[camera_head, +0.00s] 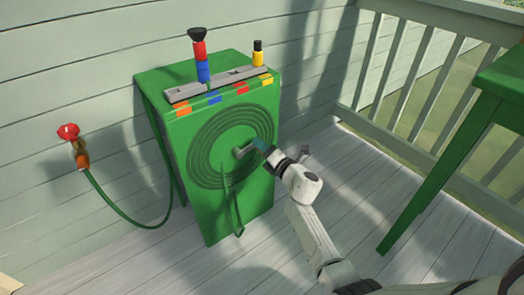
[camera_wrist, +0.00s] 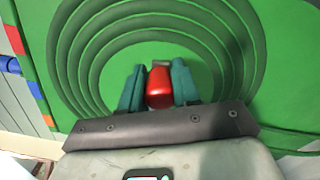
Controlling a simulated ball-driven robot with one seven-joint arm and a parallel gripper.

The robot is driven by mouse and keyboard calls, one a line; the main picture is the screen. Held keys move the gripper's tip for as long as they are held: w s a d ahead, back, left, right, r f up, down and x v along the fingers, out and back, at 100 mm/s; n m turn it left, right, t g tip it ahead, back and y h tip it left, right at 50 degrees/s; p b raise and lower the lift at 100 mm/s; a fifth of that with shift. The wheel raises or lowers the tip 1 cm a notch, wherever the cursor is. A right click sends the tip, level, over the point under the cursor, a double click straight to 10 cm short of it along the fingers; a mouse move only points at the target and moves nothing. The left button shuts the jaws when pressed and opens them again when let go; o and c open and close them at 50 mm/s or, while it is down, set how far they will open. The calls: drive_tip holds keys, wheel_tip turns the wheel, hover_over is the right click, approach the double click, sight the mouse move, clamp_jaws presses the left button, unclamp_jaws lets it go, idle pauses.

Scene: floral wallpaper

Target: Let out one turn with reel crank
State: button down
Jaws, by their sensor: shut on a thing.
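The green hose reel cabinet (camera_head: 196,190) stands against the wall, with coiled green hose (camera_head: 207,135) showing as rings on its front. The grey reel crank (camera_head: 242,152) reaches out from the middle of the coil toward my gripper (camera_head: 262,146). In the wrist view, the teal fingers of my gripper (camera_wrist: 159,86) are shut on the red crank handle (camera_wrist: 159,88), one finger on each side. The grey end of the crank shows just beyond the handle. In the head view my gripper hides the handle.
A red tap (camera_head: 69,132) on the left wall feeds a green hose (camera_head: 130,215). A grey rail with coloured pieces (camera_head: 220,84) lies on the cabinet top. A green table (camera_head: 450,160) stands at right by the railing (camera_head: 420,80). Deck boards (camera_head: 350,190) between are clear.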

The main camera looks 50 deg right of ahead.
drive_tip(key=r+n, duration=0.2)
drive_tip(key=n, duration=0.1)
drive_tip(key=shift+a+r+n, duration=0.1)
drive_tip(key=shift+a+n, duration=0.15)
drive_tip(key=shift+n, duration=0.05)
drive_tip(key=shift+w+a+r+n, duration=0.1)
drive_tip(key=shift+a+r+n, duration=0.35)
drive_tip(key=shift+n, duration=0.55)
drive_tip(key=shift+w+a+r+n, duration=0.1)
drive_tip(key=shift+a+r+n, duration=0.35)
drive_tip(key=shift+n, duration=0.55)
drive_tip(key=shift+r, duration=0.15)
drive_tip(key=c, duration=0.8)
unclamp_jaws()
drive_tip(key=shift+w, duration=0.1)
drive_tip(key=shift+a, duration=0.1)
drive_tip(key=p+v, duration=0.2)
drive_tip(key=v, duration=0.8)
drive_tip(key=shift+s+p, duration=0.4)
